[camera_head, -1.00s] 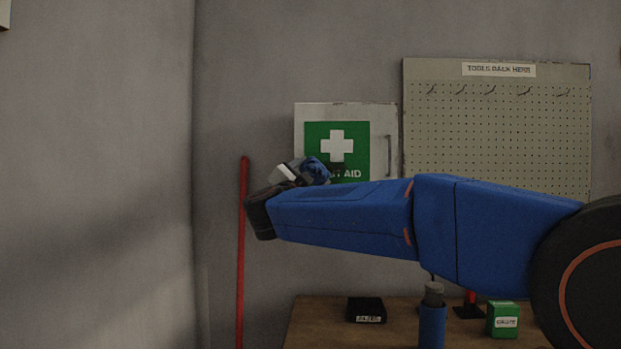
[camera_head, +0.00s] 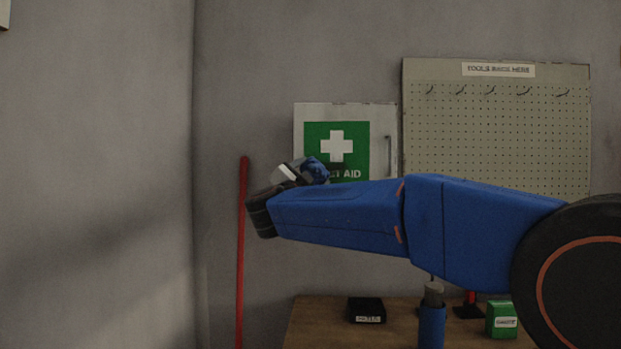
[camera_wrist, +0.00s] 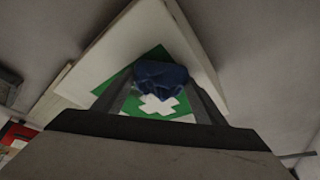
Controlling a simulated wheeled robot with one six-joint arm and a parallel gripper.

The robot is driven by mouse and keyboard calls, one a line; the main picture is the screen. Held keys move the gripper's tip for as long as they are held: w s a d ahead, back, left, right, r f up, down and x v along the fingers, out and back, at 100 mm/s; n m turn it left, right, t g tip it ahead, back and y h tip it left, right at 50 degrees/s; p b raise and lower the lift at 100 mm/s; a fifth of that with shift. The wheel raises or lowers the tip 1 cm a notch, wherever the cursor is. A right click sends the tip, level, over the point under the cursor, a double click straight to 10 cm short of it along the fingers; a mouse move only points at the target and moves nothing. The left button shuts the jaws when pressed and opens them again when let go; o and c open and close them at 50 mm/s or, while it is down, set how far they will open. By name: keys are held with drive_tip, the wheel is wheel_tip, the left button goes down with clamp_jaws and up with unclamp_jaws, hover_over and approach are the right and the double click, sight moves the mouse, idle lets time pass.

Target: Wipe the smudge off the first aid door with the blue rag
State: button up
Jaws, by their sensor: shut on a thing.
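The white first aid cabinet (camera_head: 383,128) hangs on the grey wall. Its door carries a green panel (camera_head: 314,132) with a white cross and part of the lettering. My gripper (camera_head: 308,172) is shut on the crumpled blue rag (camera_head: 318,168), over the lower left of the panel. In the wrist view the rag (camera_wrist: 160,74) sits between the fingers, in front of the panel (camera_wrist: 140,105); I cannot tell whether it touches the door. The smudge is not clear in either view; the rag and gripper hide part of the door.
A grey pegboard (camera_head: 495,135) with empty hooks is right of the cabinet. A red pole (camera_head: 242,255) stands at the left. On the wooden bench (camera_head: 320,335) below are a black box (camera_head: 366,309) and a green box (camera_head: 502,319).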

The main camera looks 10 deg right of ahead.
drive_tip(key=shift+d, duration=0.1)
drive_tip(key=shift+s+d, duration=0.6)
drive_tip(key=shift+d, duration=1.15)
drive_tip(key=shift+s+d, duration=0.55)
drive_tip(key=shift+d, duration=1.25)
drive_tip(key=shift+s+d, duration=0.6)
drive_tip(key=shift+d, duration=1.15)
drive_tip(key=shift+w+a, duration=0.6)
drive_tip(key=shift+a, duration=1.2)
drive_tip(key=shift+w+a, duration=0.6)
drive_tip(key=shift+a, duration=1.25)
drive_tip(key=shift+w+a, duration=0.6)
drive_tip(key=shift+a, duration=1.2)
drive_tip(key=shift+r, duration=0.1)
drive_tip(key=shift+s+d+r, duration=0.1)
drive_tip(key=shift+s+d, duration=0.55)
drive_tip(key=shift+d, duration=1.25)
drive_tip(key=shift+s+d, duration=0.55)
drive_tip(key=shift+d, duration=1.2)
drive_tip(key=shift+s+d, duration=0.55)
drive_tip(key=shift+d, duration=1.25)
drive_tip(key=shift+a, duration=0.15)
